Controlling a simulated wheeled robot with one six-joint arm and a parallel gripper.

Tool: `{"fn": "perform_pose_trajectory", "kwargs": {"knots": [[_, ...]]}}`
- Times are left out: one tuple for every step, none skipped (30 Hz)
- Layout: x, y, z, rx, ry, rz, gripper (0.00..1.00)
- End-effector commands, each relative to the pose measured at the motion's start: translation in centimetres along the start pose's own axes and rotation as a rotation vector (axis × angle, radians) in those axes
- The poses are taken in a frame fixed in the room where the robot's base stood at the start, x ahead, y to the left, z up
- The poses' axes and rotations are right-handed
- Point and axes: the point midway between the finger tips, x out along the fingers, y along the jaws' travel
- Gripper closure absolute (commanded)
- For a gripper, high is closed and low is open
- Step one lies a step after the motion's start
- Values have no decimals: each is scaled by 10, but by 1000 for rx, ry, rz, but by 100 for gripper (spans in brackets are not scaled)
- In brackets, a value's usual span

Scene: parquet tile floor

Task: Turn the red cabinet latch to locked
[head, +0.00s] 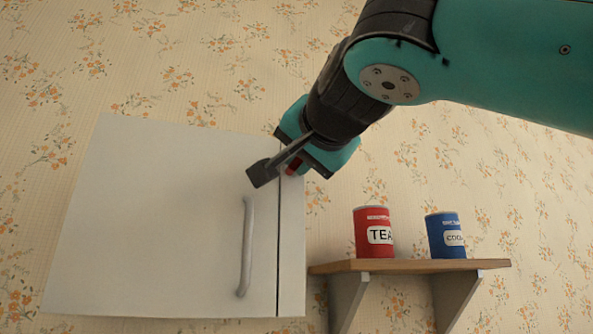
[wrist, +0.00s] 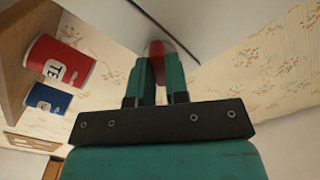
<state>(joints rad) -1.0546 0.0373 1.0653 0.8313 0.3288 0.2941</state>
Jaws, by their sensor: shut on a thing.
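The white cabinet (head: 165,225) hangs on the wall at the left of the head view, with its door flat against the body. The red latch (head: 292,166) shows as a small red patch near the top of the right-hand strip, beside the door seam. My gripper (wrist: 160,68) is closed around the latch, and red shows between and beyond its fingertips in the wrist view (wrist: 158,47). The gripper hides most of the latch, so I cannot tell which way it is turned.
A grey vertical handle (head: 246,247) is on the door below my gripper. A wooden shelf (head: 410,266) to the right holds a red tea can (head: 373,233) and a blue can (head: 444,236). The papered wall above the cabinet is bare.

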Motion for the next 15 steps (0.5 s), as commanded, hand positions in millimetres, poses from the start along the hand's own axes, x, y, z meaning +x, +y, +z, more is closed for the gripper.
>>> {"fn": "perform_pose_trajectory", "kwargs": {"knots": [[0, 1, 1, 40, 3, -1, 100], [0, 1, 0, 55, 3, -1, 100], [0, 0, -1, 69, 3, -1, 100], [0, 0, -1, 73, 3, -1, 100], [0, 0, -1, 74, 3, -1, 100], [0, 0, -1, 73, 3, -1, 100], [0, 0, -1, 72, 3, -1, 100], [0, 0, -1, 71, 3, -1, 100], [0, 0, -1, 71, 3, -1, 100], [0, 0, -1, 72, 3, -1, 100], [0, 0, -1, 78, 3, -1, 100], [0, 0, 0, 101, 3, -1, 100], [0, 1, 1, 132, 3, -1, 100], [0, 1, 1, 170, 2, -2, 100], [0, 1, 2, 227, 2, -2, 100]]}}
